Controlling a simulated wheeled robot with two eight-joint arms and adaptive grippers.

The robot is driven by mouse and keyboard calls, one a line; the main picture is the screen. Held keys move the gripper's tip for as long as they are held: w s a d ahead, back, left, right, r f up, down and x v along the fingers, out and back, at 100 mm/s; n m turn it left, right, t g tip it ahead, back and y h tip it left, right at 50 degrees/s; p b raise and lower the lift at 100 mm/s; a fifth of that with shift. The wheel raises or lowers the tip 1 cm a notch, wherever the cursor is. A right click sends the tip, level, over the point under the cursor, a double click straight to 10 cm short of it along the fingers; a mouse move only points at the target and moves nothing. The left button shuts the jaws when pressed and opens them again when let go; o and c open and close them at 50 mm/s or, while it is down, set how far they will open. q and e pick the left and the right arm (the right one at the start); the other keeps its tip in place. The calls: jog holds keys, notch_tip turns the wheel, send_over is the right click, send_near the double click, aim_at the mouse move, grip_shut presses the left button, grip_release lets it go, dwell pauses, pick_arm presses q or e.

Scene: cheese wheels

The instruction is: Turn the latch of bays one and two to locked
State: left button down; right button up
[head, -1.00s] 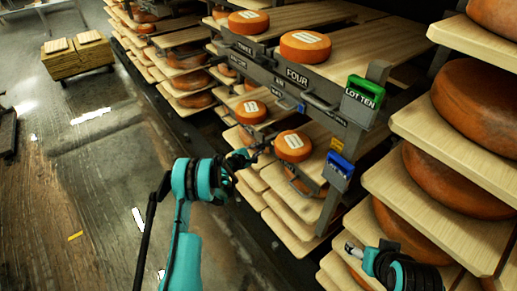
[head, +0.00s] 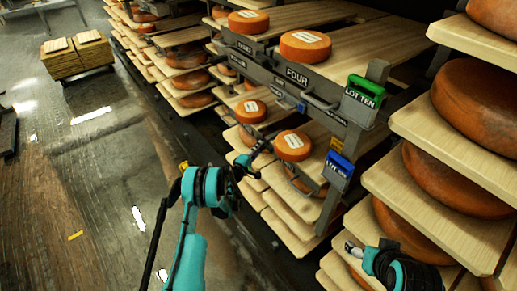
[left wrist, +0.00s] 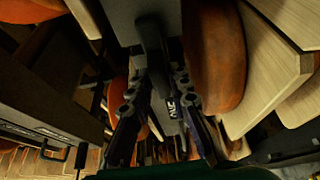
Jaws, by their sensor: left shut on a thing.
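My left gripper (head: 262,147) reaches the lower rack level in the head view, in front of the lower cheese wheels. The left wrist view shows its two fingers (left wrist: 160,108) closed on a dark latch handle (left wrist: 151,45). A small plate with white lettering (left wrist: 171,104) sits between the fingers, too small to read surely. In the head view the gripper hides this latch, so its turn angle is unclear. The upper rail carries a plate reading FOUR (head: 297,76). My right gripper (head: 352,249) is at the lower right, its fingers too small to judge.
Cheese wheels (head: 292,146) rest on wooden boards behind the rail. Large wheels on boards (head: 455,184) crowd the right. The floor at left is open, with a loaded cart (head: 77,56) beyond.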

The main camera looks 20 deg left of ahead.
pick_arm(q)
jog(key=shift+m, duration=0.3)
jog(key=c, duration=1.5)
grip_release()
jog(key=shift+r, duration=0.1)
